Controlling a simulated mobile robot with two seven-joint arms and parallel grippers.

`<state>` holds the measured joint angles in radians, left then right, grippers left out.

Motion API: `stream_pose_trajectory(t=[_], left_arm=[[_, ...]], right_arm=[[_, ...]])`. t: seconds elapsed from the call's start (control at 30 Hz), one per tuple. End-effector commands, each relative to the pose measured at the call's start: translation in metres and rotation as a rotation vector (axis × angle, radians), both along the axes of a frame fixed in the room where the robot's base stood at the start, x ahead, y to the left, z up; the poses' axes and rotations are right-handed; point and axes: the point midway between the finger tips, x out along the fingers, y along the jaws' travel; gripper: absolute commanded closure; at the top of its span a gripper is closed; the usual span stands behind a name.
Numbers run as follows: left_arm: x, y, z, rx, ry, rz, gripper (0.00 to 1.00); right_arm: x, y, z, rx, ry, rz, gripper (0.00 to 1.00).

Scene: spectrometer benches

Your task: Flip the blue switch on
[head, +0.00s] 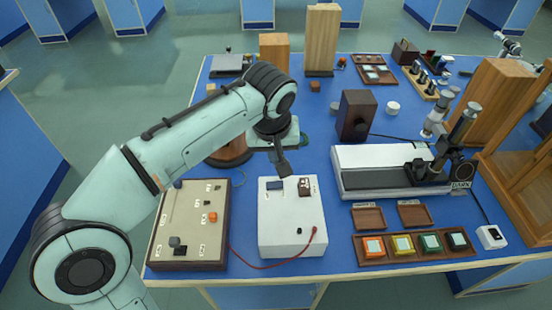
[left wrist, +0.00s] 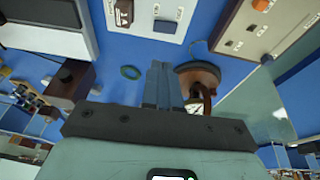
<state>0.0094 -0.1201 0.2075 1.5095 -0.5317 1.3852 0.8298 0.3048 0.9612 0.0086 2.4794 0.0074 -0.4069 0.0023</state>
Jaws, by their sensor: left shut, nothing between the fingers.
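The white box (head: 292,222) stands near the front of the blue bench. The blue switch (head: 275,185) is on its far left part, beside a dark switch (head: 305,187). In the left wrist view the blue switch (left wrist: 165,26) shows near the top, on the white panel. My left gripper (head: 284,168) is just beyond the far edge of the white box, above the bench and near the blue switch. Its fingers (left wrist: 160,84) are together and empty, apart from the switch. Whether the switch is tilted on or off is too small to tell.
A wood-framed panel (head: 177,240) with several knobs stands left of the white box, joined by a red cable (head: 268,267). A white instrument (head: 370,160) and a tray (head: 362,252) of coloured blocks are to the right. A dark brown block (head: 356,116) stands behind.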

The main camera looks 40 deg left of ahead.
Motion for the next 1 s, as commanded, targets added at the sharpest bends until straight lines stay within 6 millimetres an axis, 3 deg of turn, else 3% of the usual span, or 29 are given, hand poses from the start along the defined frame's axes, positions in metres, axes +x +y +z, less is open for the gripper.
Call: stream_pose_trajectory(t=[0.3, 0.5, 0.7, 1.0], left_arm=[[0.017, 0.01, -0.07, 0.0, 0.006, 0.001, 1.0], [0.021, 0.009, -0.101, -0.001, 0.003, -0.002, 1.0], [0.023, 0.007, -0.114, 0.0, 0.001, -0.001, 1.0], [0.023, 0.007, -0.115, 0.0, 0.0, 0.0, 1.0]], right_arm=[[0.005, 0.0, -0.015, -0.003, -0.021, -0.004, 0.48], [0.009, 0.0, -0.021, -0.003, -0.032, -0.006, 0.48], [0.01, 0.0, -0.023, -0.005, -0.037, -0.008, 0.48], [0.011, 0.0, -0.023, -0.005, -0.038, -0.008, 0.48]])
